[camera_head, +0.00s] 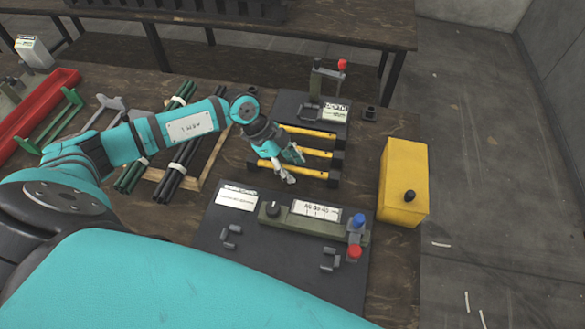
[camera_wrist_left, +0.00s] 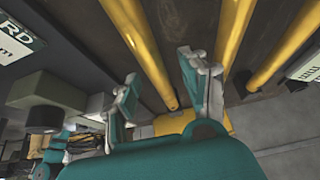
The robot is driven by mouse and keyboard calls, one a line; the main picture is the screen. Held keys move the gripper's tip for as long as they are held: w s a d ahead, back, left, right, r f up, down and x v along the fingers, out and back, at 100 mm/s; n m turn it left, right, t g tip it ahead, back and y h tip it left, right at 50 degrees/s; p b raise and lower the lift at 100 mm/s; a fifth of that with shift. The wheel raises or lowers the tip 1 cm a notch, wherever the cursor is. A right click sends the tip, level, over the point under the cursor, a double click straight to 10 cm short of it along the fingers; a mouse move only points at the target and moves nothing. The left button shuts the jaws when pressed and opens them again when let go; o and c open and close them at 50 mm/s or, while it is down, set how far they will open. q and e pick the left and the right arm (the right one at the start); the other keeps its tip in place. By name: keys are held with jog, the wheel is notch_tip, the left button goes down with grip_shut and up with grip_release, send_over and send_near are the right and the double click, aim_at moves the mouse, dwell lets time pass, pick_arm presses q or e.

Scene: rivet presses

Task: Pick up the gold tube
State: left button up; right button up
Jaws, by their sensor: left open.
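Three gold tubes lie side by side on a dark rack on the table: a far one (camera_head: 306,132), a middle one (camera_head: 318,152) and a near one (camera_head: 312,172). My left gripper (camera_head: 291,168) is open over the left part of the near tube, its fingers covering some of that tube and of the middle one. In the left wrist view, the open fingers (camera_wrist_left: 157,92) stand either side of the lower end of one gold tube (camera_wrist_left: 143,45). No contact can be made out. Two more gold tubes (camera_wrist_left: 232,38) run to the right. My right gripper is out of view.
A dark panel with a green gauge block (camera_head: 302,217) and red and blue knobs lies nearer me. A yellow box (camera_head: 404,180) stands right. A depth fixture (camera_head: 328,90) stands behind the tubes. Dark green and black rods (camera_head: 178,172) lie left, beyond them a red tray (camera_head: 40,112).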

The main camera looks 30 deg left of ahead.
pick_arm(q)
jog(key=shift+c, duration=0.2)
grip_shut()
